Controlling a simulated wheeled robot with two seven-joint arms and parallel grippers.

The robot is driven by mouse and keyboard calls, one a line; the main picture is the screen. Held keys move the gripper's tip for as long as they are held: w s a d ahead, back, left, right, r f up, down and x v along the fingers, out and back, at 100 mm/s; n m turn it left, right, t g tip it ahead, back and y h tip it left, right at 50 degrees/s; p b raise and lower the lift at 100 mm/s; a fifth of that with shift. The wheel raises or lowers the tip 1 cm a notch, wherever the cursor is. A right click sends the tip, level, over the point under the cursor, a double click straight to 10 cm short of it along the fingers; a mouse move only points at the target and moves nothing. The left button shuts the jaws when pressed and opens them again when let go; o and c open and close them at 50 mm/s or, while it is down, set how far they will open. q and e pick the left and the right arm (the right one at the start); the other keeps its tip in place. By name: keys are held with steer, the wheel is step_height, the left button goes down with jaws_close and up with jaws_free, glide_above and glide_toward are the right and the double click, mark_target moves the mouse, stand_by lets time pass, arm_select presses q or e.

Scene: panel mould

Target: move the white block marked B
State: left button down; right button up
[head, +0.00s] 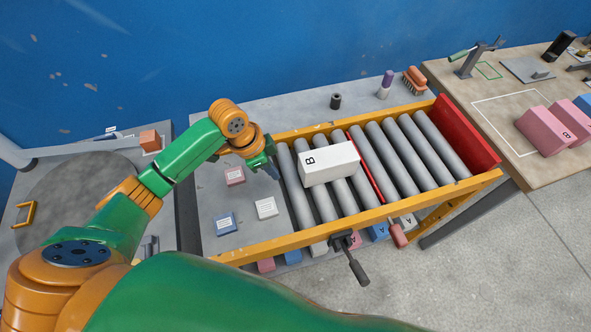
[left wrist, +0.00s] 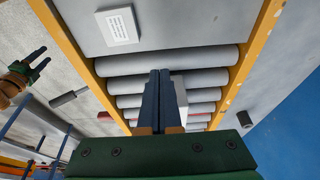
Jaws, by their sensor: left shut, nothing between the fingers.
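The white block marked B (head: 329,163) lies on the grey rollers of the conveyor, left of a thin red bar. My left gripper (head: 270,170) is at the left end of the rollers, to the left of the block and apart from it. Its fingers (left wrist: 160,74) are shut with nothing between them. In the left wrist view the white block (left wrist: 180,88) shows partly behind the fingers. My right gripper (left wrist: 42,58) shows at the left of the left wrist view, its two fingers apart and empty; it is not seen in the head view.
The conveyor has yellow side rails (head: 345,227) and a red end plate (head: 467,136). Labelled cards (head: 265,208) lie on the grey plate to the left. A wooden table (head: 484,84) with a white outline (head: 507,123) and pink blocks (head: 545,130) stands at right. Handled clamps (head: 352,256) stick out in front.

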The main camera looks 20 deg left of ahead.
arm_select(q)
steer(key=x, duration=0.4)
steer(key=shift+f, duration=0.2)
steer(key=w+d, duration=0.1)
steer(key=w+d+f, duration=0.1)
steer(key=shift+w+d+f, duration=0.1)
steer(key=shift+w+d, duration=0.25)
steer(key=shift+w, duration=0.05)
steer(key=shift+d, duration=0.4)
steer(key=shift+w, duration=0.1)
steer(key=shift+w, duration=0.15)
